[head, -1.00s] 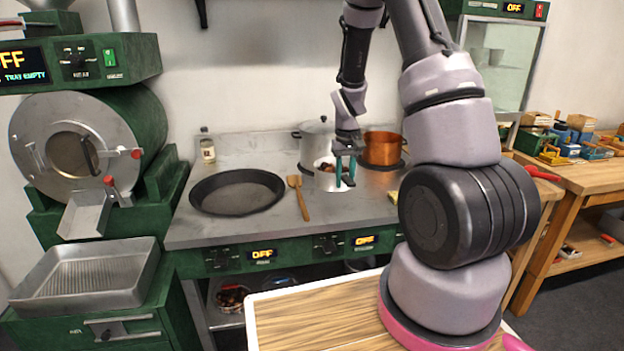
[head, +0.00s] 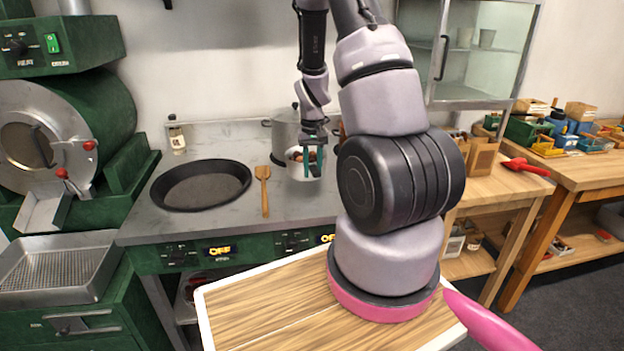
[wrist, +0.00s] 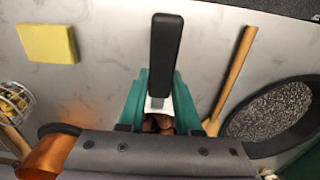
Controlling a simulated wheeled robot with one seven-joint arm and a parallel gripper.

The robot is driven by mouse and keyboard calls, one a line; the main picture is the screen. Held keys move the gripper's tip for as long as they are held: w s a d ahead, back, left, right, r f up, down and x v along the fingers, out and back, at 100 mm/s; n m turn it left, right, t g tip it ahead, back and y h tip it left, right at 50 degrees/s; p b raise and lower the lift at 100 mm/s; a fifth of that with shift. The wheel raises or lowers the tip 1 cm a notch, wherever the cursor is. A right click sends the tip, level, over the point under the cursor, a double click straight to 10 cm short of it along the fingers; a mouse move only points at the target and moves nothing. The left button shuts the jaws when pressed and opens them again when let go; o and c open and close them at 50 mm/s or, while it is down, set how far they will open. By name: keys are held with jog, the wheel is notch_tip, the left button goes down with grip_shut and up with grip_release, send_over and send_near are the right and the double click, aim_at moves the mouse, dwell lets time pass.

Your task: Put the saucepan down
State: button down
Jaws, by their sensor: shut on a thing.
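My gripper (head: 313,163), with teal fingers, is shut on the small pale saucepan (head: 298,174). Brown chestnuts show inside the saucepan. It is at the steel worktop (head: 232,215), in front of the tall steel pot and right of the wooden spatula (head: 264,190). I cannot tell whether its base touches the worktop. In the wrist view, the black handle (wrist: 166,50) sticks out between the teal fingers (wrist: 172,100). Only a small part of the white saucepan body with chestnuts shows there; the wrist housing hides the rest.
A black pan (head: 200,186) sits left of the spatula. The steel pot (head: 285,130) stands behind the saucepan. In the wrist view, a yellow sponge (wrist: 47,42) lies on the worktop and a copper pot (wrist: 48,157) is at lower left. Bare worktop lies in front.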

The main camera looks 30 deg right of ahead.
jog(key=shift+f, duration=1.75)
jog(key=c, duration=0.6)
grip_release()
jog(key=shift+f, duration=0.1)
notch_tip(320, 180, up, 12)
jog(key=shift+r, duration=0.1)
jog(key=s+a+r+t, duration=0.2)
jog(key=a+r, duration=0.2)
jog(key=r, duration=0.6)
jog(key=s+a+r+t+y, duration=0.1)
jog(key=s+a+r, duration=0.3)
jog(key=s+r, duration=0.4)
jog(key=s+a+r+m+t+y, duration=0.1)
jog(key=s+a+r+t, duration=0.3)
jog(key=s+r, duration=0.4)
jog(key=shift+s+a+r, duration=0.15)
jog(key=shift+a+r, duration=0.2)
jog(key=shift+a, duration=0.15)
